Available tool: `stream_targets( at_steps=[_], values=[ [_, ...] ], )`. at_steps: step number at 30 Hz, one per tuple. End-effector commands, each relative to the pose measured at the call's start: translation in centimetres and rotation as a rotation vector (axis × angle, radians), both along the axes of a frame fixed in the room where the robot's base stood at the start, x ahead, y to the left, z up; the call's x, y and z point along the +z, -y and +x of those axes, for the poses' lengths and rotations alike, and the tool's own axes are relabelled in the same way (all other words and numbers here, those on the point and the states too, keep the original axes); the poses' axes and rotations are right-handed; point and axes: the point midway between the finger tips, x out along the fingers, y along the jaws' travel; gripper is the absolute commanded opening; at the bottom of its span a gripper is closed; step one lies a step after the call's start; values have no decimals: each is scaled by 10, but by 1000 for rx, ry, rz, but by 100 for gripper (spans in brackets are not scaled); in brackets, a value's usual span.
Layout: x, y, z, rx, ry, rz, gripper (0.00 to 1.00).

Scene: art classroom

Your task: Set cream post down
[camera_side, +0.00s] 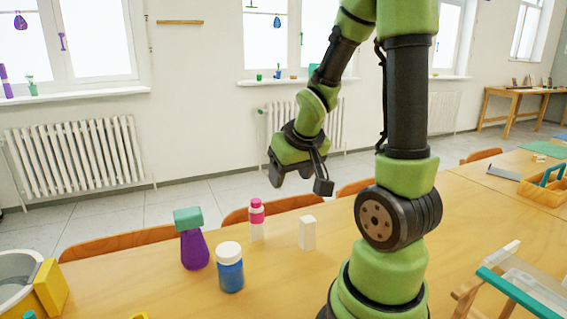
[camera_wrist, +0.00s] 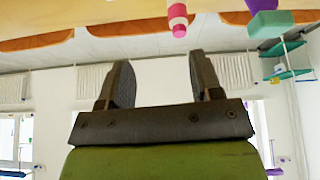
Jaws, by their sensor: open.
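The cream post (camera_side: 307,233) is a small, pale upright block standing on the wooden table in the side view. It stands apart from my gripper, and I do not see it in the wrist view. My gripper (camera_side: 300,182) is in the air above the table, higher than the post, with its two fingers spread. In the wrist view my gripper (camera_wrist: 160,82) shows two dark fingers wide apart with nothing between them.
Left of the post stand a pink-topped white bottle (camera_side: 257,222), a blue jar with white lid (camera_side: 230,268) and a purple vase-like piece with green block (camera_side: 193,240). A yellow block (camera_side: 51,287) and grey basin (camera_side: 14,275) are far left. A clear-panelled rack (camera_side: 515,275) stands right.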

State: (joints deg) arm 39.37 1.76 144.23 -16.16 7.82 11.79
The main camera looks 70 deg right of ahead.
Motion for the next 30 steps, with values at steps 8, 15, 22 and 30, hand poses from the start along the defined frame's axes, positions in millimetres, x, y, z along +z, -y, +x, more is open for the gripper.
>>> stream_targets(
  at_steps=[8,15,22,30],
  values=[
    [82,-125,-4,244,187,143,59],
    [104,-180,-37,410,245,300,59],
    [106,-186,-42,429,246,320,59],
    [106,-185,-41,427,245,319,59]
  ],
)
